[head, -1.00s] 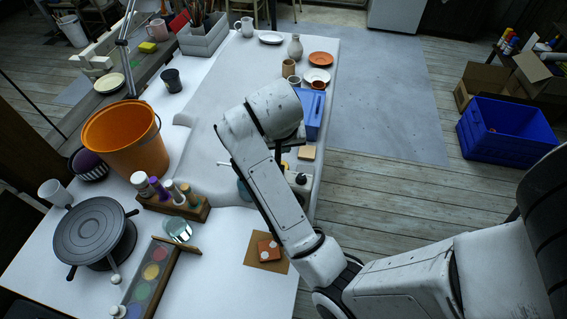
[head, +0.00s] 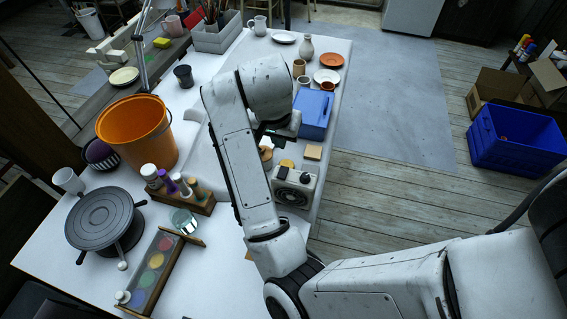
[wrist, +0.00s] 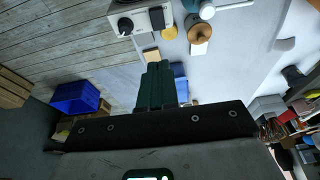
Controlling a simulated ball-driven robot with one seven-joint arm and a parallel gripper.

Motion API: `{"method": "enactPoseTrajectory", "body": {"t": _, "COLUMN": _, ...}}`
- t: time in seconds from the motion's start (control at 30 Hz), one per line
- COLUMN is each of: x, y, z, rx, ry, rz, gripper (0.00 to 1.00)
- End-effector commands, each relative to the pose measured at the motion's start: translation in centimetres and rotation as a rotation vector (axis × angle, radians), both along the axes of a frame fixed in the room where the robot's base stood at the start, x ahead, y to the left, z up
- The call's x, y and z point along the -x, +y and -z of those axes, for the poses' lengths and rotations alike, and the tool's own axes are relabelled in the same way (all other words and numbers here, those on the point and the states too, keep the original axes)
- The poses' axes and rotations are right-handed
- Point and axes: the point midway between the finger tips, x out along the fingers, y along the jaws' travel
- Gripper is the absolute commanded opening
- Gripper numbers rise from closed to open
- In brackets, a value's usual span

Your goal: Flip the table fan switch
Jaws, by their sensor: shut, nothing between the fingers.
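The table fan is a small white box (head: 296,187) with a round grille on its front, near the right edge of the table in the head view. A black switch (head: 305,178) stands on its top. In the wrist view the white box (wrist: 140,20) is at the top, with a black knob (wrist: 125,25) and a dark switch-like part (wrist: 157,17). My gripper (wrist: 159,66) shows its dark green fingers together and empty, below the box in that picture and apart from it. In the head view my arm mostly hides the gripper.
A blue box (head: 313,112) and a small tan block (head: 313,152) lie beyond the fan. A wooden rack of bottles (head: 190,200), an orange bucket (head: 137,132) and a grey banding wheel (head: 103,222) stand left. A blue crate (head: 515,140) sits on the floor.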

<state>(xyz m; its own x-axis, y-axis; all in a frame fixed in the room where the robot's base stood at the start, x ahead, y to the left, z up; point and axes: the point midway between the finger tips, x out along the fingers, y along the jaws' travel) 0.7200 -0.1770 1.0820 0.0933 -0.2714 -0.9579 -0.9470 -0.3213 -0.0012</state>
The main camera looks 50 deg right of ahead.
Motion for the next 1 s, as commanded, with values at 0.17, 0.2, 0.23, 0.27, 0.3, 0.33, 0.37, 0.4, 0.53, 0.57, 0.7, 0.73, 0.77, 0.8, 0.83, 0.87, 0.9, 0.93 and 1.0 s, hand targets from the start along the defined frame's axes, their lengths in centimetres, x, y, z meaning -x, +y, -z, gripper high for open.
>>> {"method": "enactPoseTrajectory", "body": {"t": 0.17, "x": 0.1, "y": -0.7, "z": 1.9, "rx": 0.003, "ry": 0.006, "rz": 0.001, "gripper": 0.0}}
{"method": "enactPoseTrajectory", "body": {"t": 0.2, "x": 0.1, "y": -0.7, "z": 2.5, "rx": 0.001, "ry": 0.01, "rz": 0.0, "gripper": 0.0}}
{"method": "enactPoseTrajectory", "body": {"t": 0.23, "x": 0.0, "y": -0.9, "z": 3.4, "rx": 0.0, "ry": 0.006, "rz": 0.003, "gripper": 0.0}}
{"method": "enactPoseTrajectory", "body": {"t": 0.27, "x": -0.2, "y": -0.9, "z": 3.9, "rx": 0.0, "ry": 0.004, "rz": 0.001, "gripper": 0.0}}
{"method": "enactPoseTrajectory", "body": {"t": 0.3, "x": -0.2, "y": -1.1, "z": 4.5, "rx": 0.0, "ry": 0.003, "rz": 0.003, "gripper": 0.0}}
{"method": "enactPoseTrajectory", "body": {"t": 0.33, "x": -0.3, "y": -1.2, "z": 4.9, "rx": 0.0, "ry": 0.004, "rz": 0.002, "gripper": 0.0}}
{"method": "enactPoseTrajectory", "body": {"t": 0.37, "x": -0.3, "y": -1.4, "z": 5.3, "rx": -0.001, "ry": 0.004, "rz": 0.002, "gripper": 0.0}}
{"method": "enactPoseTrajectory", "body": {"t": 0.4, "x": -0.4, "y": -1.5, "z": 5.8, "rx": -0.001, "ry": 0.003, "rz": 0.001, "gripper": 0.0}}
{"method": "enactPoseTrajectory", "body": {"t": 0.53, "x": -0.5, "y": -2.0, "z": 7.6, "rx": 0.0, "ry": 0.003, "rz": 0.003, "gripper": 0.0}}
{"method": "enactPoseTrajectory", "body": {"t": 0.57, "x": -0.6, "y": -2.1, "z": 7.9, "rx": -0.001, "ry": 0.003, "rz": 0.002, "gripper": 0.0}}
{"method": "enactPoseTrajectory", "body": {"t": 0.7, "x": -0.7, "y": -2.6, "z": 9.6, "rx": -0.001, "ry": 0.003, "rz": 0.002, "gripper": 0.0}}
{"method": "enactPoseTrajectory", "body": {"t": 0.73, "x": -0.8, "y": -2.6, "z": 9.9, "rx": -0.001, "ry": 0.003, "rz": 0.001, "gripper": 0.0}}
{"method": "enactPoseTrajectory", "body": {"t": 0.77, "x": -0.8, "y": -2.7, "z": 10.3, "rx": -0.001, "ry": 0.003, "rz": 0.001, "gripper": 0.0}}
{"method": "enactPoseTrajectory", "body": {"t": 0.8, "x": -0.8, "y": -2.6, "z": 10.8, "rx": -0.001, "ry": 0.004, "rz": 0.0, "gripper": 0.0}}
{"method": "enactPoseTrajectory", "body": {"t": 0.83, "x": -0.8, "y": -2.6, "z": 11.1, "rx": -0.001, "ry": 0.003, "rz": 0.0, "gripper": 0.0}}
{"method": "enactPoseTrajectory", "body": {"t": 0.87, "x": -0.8, "y": -2.6, "z": 11.3, "rx": -0.001, "ry": 0.003, "rz": 0.0, "gripper": 0.0}}
{"method": "enactPoseTrajectory", "body": {"t": 0.9, "x": -0.8, "y": -2.6, "z": 11.7, "rx": -0.001, "ry": 0.002, "rz": 0.001, "gripper": 0.0}}
{"method": "enactPoseTrajectory", "body": {"t": 0.93, "x": -0.8, "y": -2.6, "z": 11.9, "rx": -0.001, "ry": 0.002, "rz": 0.001, "gripper": 0.0}}
{"method": "enactPoseTrajectory", "body": {"t": 1.0, "x": -0.8, "y": -2.5, "z": 12.3, "rx": 0.0, "ry": 0.005, "rz": -0.002, "gripper": 0.0}}
